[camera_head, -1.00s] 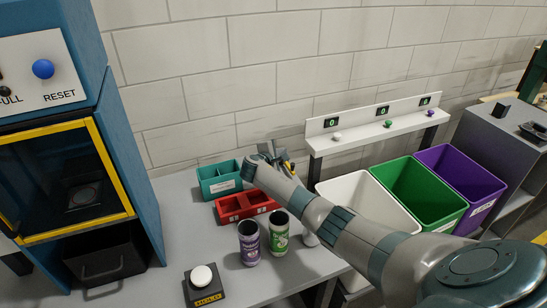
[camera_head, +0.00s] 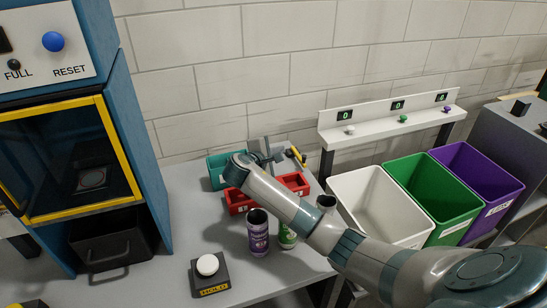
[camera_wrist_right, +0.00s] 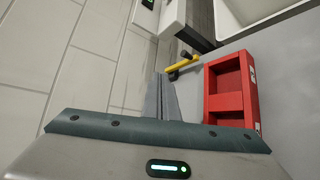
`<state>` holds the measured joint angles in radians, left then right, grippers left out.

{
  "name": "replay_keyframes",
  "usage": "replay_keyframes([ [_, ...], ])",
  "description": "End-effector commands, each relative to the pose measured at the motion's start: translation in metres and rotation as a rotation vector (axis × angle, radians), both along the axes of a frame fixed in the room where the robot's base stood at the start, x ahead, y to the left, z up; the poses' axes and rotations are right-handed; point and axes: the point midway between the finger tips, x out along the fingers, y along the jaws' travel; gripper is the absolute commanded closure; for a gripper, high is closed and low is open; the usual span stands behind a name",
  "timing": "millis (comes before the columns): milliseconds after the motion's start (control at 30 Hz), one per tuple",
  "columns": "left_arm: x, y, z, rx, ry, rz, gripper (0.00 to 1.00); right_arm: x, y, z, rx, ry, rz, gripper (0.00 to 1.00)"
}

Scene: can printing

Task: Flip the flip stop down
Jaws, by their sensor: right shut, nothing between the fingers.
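The flip stop appears to be the small yellow bar with dark ends (camera_head: 297,156) at the back edge of the table, by the wall. In the right wrist view the yellow bar (camera_wrist_right: 183,64) lies at a slant just beyond my fingertips and to their right. I cannot tell whether it is up or down. My right gripper (camera_head: 268,150) is shut and empty, left of the bar, above the back of the table. Its closed fingers also show in the right wrist view (camera_wrist_right: 162,80), apart from the bar. My left gripper is out of view.
A red divided bin (camera_head: 236,201) and a teal bin (camera_head: 214,172) stand close by the gripper. A purple can (camera_head: 258,237) and a green can (camera_head: 287,237) stand in front, partly near my arm. White, green and purple crates are at right; the blue machine is at left.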

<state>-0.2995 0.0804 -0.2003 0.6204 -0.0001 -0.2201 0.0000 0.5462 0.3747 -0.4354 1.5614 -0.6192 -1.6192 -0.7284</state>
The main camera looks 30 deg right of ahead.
Motion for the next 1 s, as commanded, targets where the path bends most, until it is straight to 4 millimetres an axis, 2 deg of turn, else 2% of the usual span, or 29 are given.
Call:
replay_keyframes([
  [100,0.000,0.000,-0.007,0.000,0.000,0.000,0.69,-0.008,0.015,0.005,0.002,-0.003,0.002,1.00],
  [300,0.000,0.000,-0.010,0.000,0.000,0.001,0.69,-0.016,0.027,0.012,0.000,-0.001,0.000,1.00],
  [1000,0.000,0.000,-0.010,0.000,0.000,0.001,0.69,-0.017,0.029,0.013,0.000,0.000,0.000,1.00],
])
